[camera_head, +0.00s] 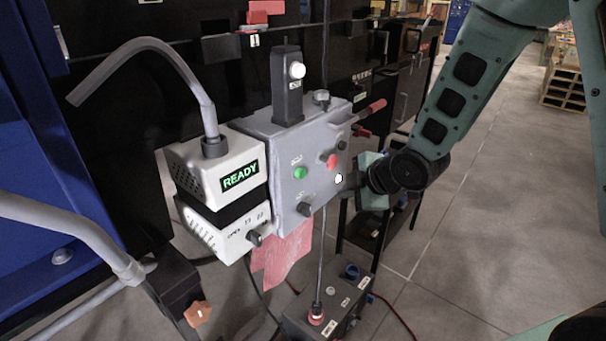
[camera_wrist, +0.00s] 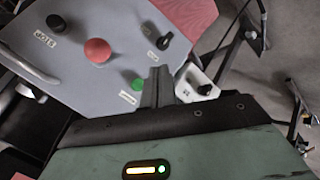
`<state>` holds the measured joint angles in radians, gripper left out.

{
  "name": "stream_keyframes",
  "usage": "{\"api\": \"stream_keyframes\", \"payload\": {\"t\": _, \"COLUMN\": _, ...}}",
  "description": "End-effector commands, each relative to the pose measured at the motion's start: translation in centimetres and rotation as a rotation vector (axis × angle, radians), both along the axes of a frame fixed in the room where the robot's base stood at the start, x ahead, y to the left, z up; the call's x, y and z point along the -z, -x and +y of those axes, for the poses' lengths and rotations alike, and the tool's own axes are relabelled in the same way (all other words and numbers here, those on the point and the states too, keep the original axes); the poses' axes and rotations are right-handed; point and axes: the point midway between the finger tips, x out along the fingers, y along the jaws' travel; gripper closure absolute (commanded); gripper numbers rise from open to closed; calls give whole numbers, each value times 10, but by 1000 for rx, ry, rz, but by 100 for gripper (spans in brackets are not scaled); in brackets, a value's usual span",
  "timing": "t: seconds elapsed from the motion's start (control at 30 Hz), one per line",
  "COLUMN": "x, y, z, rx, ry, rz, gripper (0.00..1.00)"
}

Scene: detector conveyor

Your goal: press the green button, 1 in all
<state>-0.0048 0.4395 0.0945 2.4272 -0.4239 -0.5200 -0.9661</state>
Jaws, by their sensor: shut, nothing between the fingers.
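The green button (camera_head: 300,173) is on the front of the grey control box (camera_head: 283,150), left of a red button (camera_head: 333,161). My gripper (camera_head: 362,183) is at the right of the box in the head view, well to the right of the green button; its fingertips are hard to make out there. In the wrist view, the shut fingers (camera_wrist: 159,77) point at the panel with nothing between them. There the green button (camera_wrist: 138,84) shows just left of the fingers, and I see no contact.
A black knob (camera_head: 304,209) and a black button (camera_head: 342,145) share the panel. A white unit reading READY (camera_head: 240,177) stands at its left. A red cloth (camera_head: 283,258) hangs below. A dark box (camera_head: 328,310) lies lower down. Open floor (camera_head: 470,230) is at the right.

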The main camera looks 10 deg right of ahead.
Motion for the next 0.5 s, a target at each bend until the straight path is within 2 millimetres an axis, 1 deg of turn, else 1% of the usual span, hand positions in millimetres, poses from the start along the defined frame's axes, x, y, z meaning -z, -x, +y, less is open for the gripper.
{"api": "stream_keyframes", "payload": {"t": 0.17, "x": 0, "y": -12, "z": 9, "rx": -2, "ry": 0, "rz": -2, "gripper": 100}}
{"api": "stream_keyframes", "payload": {"t": 0.5, "x": 0, "y": -49, "z": 37, "rx": -3, "ry": 0, "rz": 0, "gripper": 100}}
